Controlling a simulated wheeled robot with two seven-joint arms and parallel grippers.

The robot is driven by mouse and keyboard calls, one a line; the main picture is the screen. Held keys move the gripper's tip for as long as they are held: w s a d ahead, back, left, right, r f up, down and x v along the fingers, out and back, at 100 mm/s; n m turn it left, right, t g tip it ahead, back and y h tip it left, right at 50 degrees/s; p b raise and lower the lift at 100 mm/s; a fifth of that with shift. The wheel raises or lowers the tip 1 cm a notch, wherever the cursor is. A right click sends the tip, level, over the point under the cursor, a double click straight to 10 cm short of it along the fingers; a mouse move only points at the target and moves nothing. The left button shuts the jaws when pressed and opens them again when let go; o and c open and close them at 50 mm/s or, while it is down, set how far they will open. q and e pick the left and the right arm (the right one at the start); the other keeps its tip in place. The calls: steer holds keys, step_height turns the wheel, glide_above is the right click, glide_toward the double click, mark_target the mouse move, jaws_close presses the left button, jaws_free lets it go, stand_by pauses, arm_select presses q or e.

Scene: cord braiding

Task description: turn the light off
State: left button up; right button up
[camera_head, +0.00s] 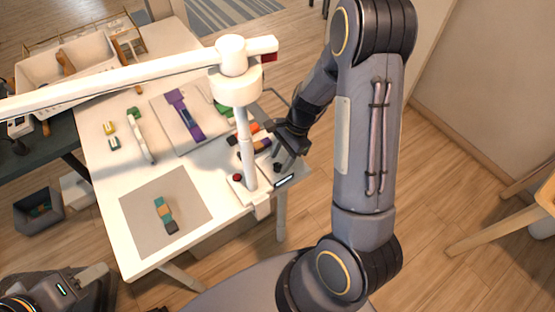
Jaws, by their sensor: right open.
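A white lamp post (246,145) stands at the table's right edge, with a long white arm (120,83) reaching left out of view. A small red button (237,177) shows at the foot of the post. I cannot tell whether the lamp is lit. My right gripper (276,150) is open just right of the post, over the table's right edge, apart from the button. Its fingers are dark, small and partly hard to make out. My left gripper (66,289) is low at the lower left, off the table; its jaws are unclear.
The white table (105,190) holds a grey mat (190,190) with a short multicoloured braid (164,214). A second mat (170,125) carries a purple piece (183,115). A divided tray (50,68) stands at the back left. A dark bin (38,212) is on the floor.

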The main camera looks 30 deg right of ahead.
steer(key=shift+x, duration=0.95)
steer(key=shift+c, duration=0.5)
jaws_close()
